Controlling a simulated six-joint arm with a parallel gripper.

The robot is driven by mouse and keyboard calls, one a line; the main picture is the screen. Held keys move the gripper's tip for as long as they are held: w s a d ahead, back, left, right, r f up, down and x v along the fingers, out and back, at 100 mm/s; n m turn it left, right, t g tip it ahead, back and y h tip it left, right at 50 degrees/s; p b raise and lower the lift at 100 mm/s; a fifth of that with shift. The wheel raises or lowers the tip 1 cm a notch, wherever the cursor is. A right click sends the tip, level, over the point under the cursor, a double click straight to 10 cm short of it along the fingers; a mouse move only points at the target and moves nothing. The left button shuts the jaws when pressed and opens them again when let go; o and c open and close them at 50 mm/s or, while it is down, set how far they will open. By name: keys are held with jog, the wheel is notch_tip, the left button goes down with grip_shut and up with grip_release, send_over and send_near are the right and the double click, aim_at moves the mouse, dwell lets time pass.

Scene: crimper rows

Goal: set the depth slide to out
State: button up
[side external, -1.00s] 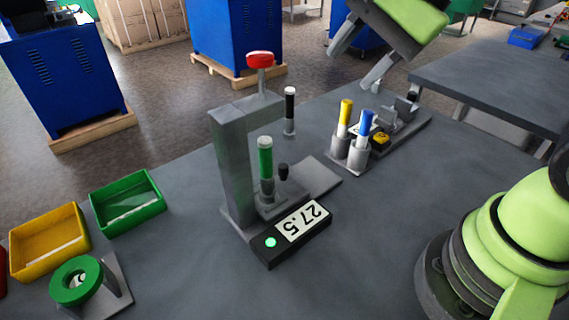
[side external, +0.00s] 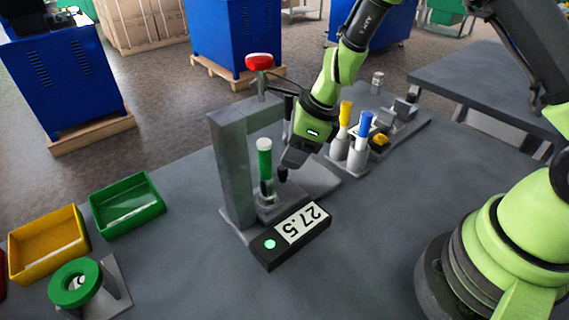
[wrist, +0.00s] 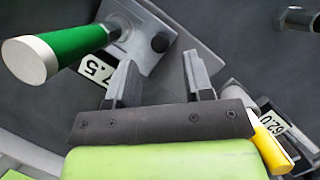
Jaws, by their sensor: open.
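The press (side external: 232,165) is a grey post with a red-topped lever (side external: 260,62). At its foot, a green cylinder with a white top (side external: 264,160) stands on a small grey block. A short black knob (side external: 283,175) is beside the cylinder and also shows in the wrist view (wrist: 160,42). I take this knob to be the depth slide's handle. My gripper (side external: 289,166) is low by the knob, partly overlapping it in the side view. In the wrist view its jaws (wrist: 160,68) are open and empty, with the knob ahead between their directions. Contact cannot be told.
A readout (side external: 298,222) shows 27.5 beside a green light. Yellow (side external: 345,113) and blue (side external: 365,124) handled pieces stand in holders to the right. Green (side external: 127,207) and yellow (side external: 48,245) bins are at left.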

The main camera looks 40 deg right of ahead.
jog(key=shift+x, duration=2.35)
